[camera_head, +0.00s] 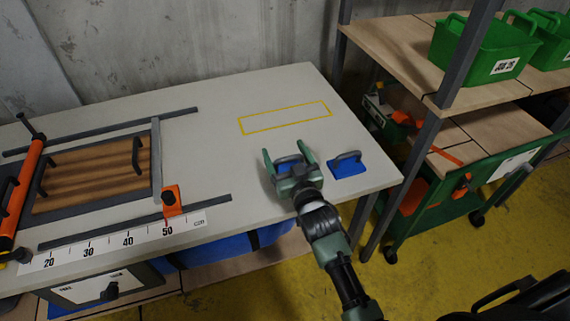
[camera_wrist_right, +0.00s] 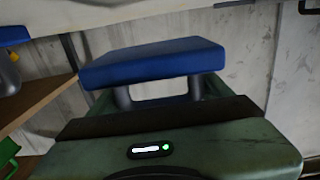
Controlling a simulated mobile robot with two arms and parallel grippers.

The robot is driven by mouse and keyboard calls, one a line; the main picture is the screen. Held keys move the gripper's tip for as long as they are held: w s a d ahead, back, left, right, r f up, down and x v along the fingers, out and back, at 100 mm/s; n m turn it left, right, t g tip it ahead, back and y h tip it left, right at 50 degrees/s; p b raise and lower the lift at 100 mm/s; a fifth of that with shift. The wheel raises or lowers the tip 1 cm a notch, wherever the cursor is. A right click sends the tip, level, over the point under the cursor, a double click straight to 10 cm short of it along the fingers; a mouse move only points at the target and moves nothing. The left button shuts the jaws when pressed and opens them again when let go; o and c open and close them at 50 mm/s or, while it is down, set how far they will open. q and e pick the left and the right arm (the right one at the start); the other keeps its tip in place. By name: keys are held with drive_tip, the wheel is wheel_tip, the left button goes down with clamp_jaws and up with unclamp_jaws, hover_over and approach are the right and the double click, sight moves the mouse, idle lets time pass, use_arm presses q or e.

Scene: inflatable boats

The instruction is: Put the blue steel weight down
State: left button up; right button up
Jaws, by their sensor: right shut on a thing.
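My right gripper (camera_head: 285,162) is shut on a blue steel weight (camera_head: 288,164); the gripper hides much of it in the head view. In the right wrist view the held weight (camera_wrist_right: 150,62) shows as a blue block with grey handle posts going down into the green jaws. It is at the front right part of the grey table (camera_head: 270,90); I cannot tell whether it touches the top. A second blue weight with a grey handle (camera_head: 348,165) sits on the table just to the right. My left gripper is not in view.
A yellow outlined rectangle (camera_head: 288,124) on the table behind the gripper is empty. A wooden board in a clamp frame (camera_head: 95,175) and a ruler (camera_head: 120,242) lie at the left. A shelf with green crates (camera_head: 485,50) and a green cart (camera_head: 440,190) stand at the right.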

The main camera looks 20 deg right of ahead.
sight(285, 165)
wheel_tip(285, 165, down, 2)
drive_tip(key=shift+f, duration=0.85)
drive_tip(key=shift+f, duration=0.15)
drive_tip(key=shift+f, duration=0.1)
drive_tip(key=o, duration=2)
drive_tip(key=shift+s+f, duration=0.1)
drive_tip(key=shift+f, duration=0.05)
drive_tip(key=shift+o, duration=0.2)
